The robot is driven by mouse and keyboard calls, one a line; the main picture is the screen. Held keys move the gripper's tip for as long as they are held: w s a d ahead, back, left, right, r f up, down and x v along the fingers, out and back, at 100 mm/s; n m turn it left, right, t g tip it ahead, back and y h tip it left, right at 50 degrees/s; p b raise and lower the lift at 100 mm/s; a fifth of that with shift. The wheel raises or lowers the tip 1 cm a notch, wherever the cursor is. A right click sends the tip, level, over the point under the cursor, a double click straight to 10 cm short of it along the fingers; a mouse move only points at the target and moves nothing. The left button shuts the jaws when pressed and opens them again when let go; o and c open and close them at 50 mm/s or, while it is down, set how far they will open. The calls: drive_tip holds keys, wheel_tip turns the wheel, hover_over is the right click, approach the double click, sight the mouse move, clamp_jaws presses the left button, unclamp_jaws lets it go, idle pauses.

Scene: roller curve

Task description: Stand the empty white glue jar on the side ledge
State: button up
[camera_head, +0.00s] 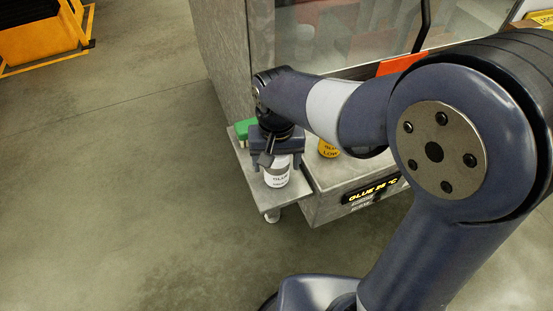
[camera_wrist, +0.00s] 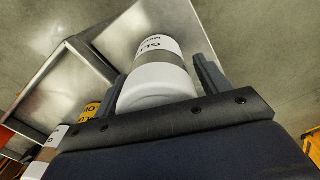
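The white glue jar (camera_head: 278,175) with a dark-lettered label stands upright at the side ledge (camera_head: 270,200), below my gripper (camera_head: 277,168). I see no clear gap under it. In the wrist view the jar (camera_wrist: 160,78) sits between my two fingers (camera_wrist: 160,72), its grey band and label toward the far end. The fingers look spread a little wider than the jar, with a narrow gap on the right. The jar's upper part is hidden by my gripper in the head view.
A green object (camera_head: 243,128) lies at the ledge's back left. A yellow lettered jar (camera_head: 328,148) stands on the adjoining grey unit, which bears a lit glue display (camera_head: 373,190). A glass-fronted machine rises behind. Open floor (camera_head: 120,190) lies to the left.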

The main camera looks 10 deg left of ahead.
wheel_tip(320, 180, up, 12)
drive_tip(key=shift+r+p, duration=0.2)
drive_tip(key=shift+p, duration=0.1)
idle(0.4)
drive_tip(key=shift+o, duration=0.6)
